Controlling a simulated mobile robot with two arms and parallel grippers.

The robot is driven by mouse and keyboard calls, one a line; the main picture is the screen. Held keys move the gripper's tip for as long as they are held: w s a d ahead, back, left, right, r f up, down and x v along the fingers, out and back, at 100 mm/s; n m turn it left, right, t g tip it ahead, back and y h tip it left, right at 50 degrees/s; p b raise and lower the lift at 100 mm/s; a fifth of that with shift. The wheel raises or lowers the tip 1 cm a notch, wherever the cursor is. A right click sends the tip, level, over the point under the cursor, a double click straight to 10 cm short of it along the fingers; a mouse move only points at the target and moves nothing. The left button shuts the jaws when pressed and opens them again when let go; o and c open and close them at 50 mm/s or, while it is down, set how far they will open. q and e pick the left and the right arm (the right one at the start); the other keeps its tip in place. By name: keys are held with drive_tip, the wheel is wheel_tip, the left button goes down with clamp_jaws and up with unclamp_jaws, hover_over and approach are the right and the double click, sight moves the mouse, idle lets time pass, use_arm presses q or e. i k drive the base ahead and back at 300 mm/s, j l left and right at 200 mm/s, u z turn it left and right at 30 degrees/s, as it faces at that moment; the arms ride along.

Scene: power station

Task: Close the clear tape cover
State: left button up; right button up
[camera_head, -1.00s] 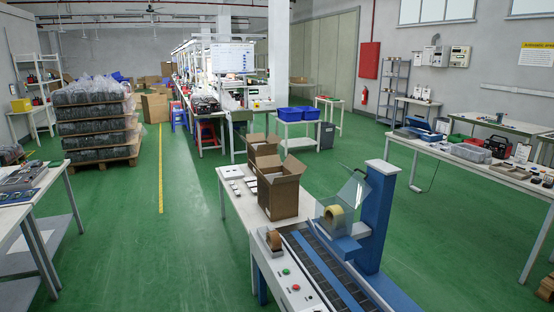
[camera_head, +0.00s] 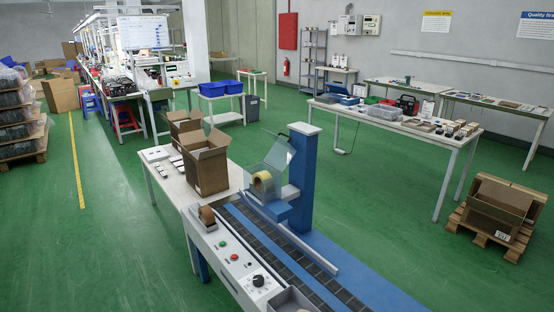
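The clear tape cover (camera_head: 279,153) is a transparent panel on the blue post (camera_head: 301,175) of the taping machine. It stands tilted up, open, above a tan tape roll (camera_head: 262,184). A second, brown tape roll (camera_head: 207,215) sits at the left front side of the conveyor (camera_head: 285,260). The control panel (camera_head: 240,268) has green and red buttons and a black knob. Neither of my grippers shows in the view.
Two open cardboard boxes (camera_head: 206,168) stand on the white table (camera_head: 165,183) behind the machine. A long white table (camera_head: 400,128) with tools stands at the right. A pallet (camera_head: 489,235) with a carton lies at far right. Green floor (camera_head: 110,250) is free at the left.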

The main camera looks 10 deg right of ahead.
sight(276, 137)
drive_tip(key=i+z, duration=0.1)
drive_tip(key=z, duration=0.25)
drive_tip(key=j+z, duration=0.1)
drive_tip(key=z, duration=0.3)
drive_tip(key=i+z, duration=0.1)
drive_tip(key=z, duration=0.25)
drive_tip(key=i+j+z, duration=0.25)
drive_tip(key=j, duration=0.15)
drive_tip(key=i+j+z, duration=0.1)
drive_tip(key=j+z, duration=0.15)
drive_tip(key=j, duration=0.2)
drive_tip(key=i+j+z, duration=0.25)
drive_tip(key=j, duration=0.25)
drive_tip(key=j+z, duration=0.25)
drive_tip(key=j, duration=0.2)
